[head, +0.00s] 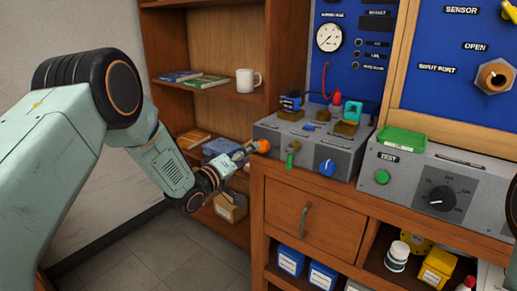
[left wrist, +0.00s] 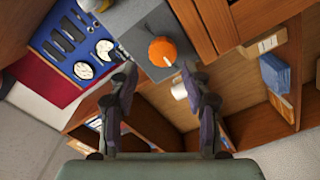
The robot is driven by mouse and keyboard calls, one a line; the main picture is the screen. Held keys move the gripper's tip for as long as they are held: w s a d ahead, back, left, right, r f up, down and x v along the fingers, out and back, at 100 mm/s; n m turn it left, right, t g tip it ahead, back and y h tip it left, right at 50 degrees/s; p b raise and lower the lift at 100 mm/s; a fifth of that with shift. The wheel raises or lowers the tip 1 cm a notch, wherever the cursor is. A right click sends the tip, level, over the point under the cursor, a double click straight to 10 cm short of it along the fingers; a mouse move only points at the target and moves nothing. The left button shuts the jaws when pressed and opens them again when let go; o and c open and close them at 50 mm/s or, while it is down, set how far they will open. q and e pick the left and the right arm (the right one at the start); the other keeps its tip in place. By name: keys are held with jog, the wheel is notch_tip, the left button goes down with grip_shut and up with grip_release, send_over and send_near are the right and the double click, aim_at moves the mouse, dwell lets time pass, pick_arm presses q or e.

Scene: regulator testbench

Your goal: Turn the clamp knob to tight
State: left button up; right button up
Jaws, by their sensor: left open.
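An orange round knob (head: 262,146) sticks out from the left side of the grey box on the bench. I take it for the clamp knob; I can read no label on it. In the left wrist view the orange knob (left wrist: 163,52) shows a pale pointer mark toward its lower right. My left gripper (head: 243,154) is beside the knob, at its left. In the left wrist view the left gripper (left wrist: 159,76) is open, with its fingers apart and the knob ahead between them. Nothing is held. I cannot tell whether a finger touches the knob.
The grey box (head: 310,150) carries a green lever (head: 292,152), a blue knob (head: 327,167) and fittings on top. A wooden shelf with a white mug (head: 248,80) and books stands behind my left arm. Another grey unit (head: 440,185) with a black dial is at right.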

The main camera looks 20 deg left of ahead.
aim_at(263, 146)
pick_arm(q)
jog(key=b+x, duration=0.1)
jog(key=x, duration=0.5)
jog(key=shift+f, duration=0.15)
jog(key=shift+w+f, duration=0.1)
jog(key=shift+w, duration=0.05)
jog(key=c, duration=0.9)
jog(key=shift+a, duration=0.1)
